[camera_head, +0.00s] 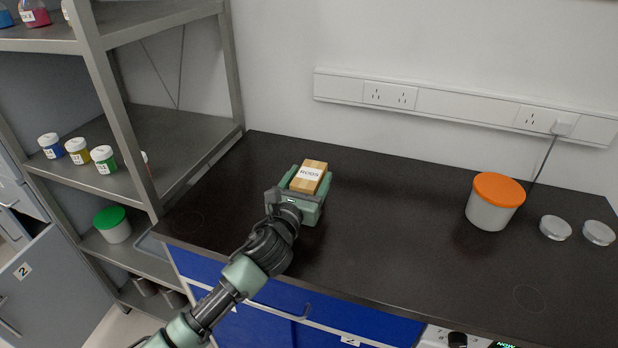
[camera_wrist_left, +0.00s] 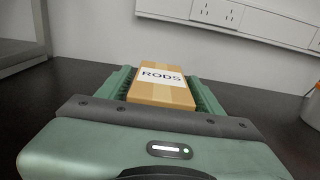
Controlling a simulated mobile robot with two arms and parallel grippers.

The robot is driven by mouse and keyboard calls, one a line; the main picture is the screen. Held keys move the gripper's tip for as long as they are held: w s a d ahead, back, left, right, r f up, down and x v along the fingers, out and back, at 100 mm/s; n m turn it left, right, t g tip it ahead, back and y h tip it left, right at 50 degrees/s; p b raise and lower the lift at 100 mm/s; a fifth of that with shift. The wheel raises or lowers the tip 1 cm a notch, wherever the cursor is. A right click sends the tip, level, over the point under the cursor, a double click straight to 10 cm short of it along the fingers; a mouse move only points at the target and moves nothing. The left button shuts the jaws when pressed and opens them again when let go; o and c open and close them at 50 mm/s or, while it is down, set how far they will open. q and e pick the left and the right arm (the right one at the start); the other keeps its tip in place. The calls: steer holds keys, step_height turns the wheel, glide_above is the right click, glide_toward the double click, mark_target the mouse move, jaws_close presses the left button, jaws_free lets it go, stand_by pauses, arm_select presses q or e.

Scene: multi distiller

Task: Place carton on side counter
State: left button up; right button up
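The carton (camera_head: 309,178) is a small tan box with a white label reading RODS. It is over the left part of the black counter (camera_head: 390,200). My left gripper (camera_head: 306,187) reaches in from the front with one green finger along each side of the carton, and appears shut on it. The left wrist view shows the carton (camera_wrist_left: 162,84) between the two fingers, label facing up. Its lower part is hidden by the gripper, so I cannot tell whether it touches the counter. My right gripper is not in view.
A white tub with an orange lid (camera_head: 495,200) and two metal lids (camera_head: 555,228) (camera_head: 598,233) stand at the right. A metal shelf (camera_head: 165,140) with small jars is at the left. The counter's middle is clear. A wall socket strip (camera_head: 450,100) runs behind.

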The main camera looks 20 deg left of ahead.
arm_select(q)
steer(key=shift+r, duration=0.1)
steer(key=s, duration=1.2)
steer(key=shift+a, duration=0.25)
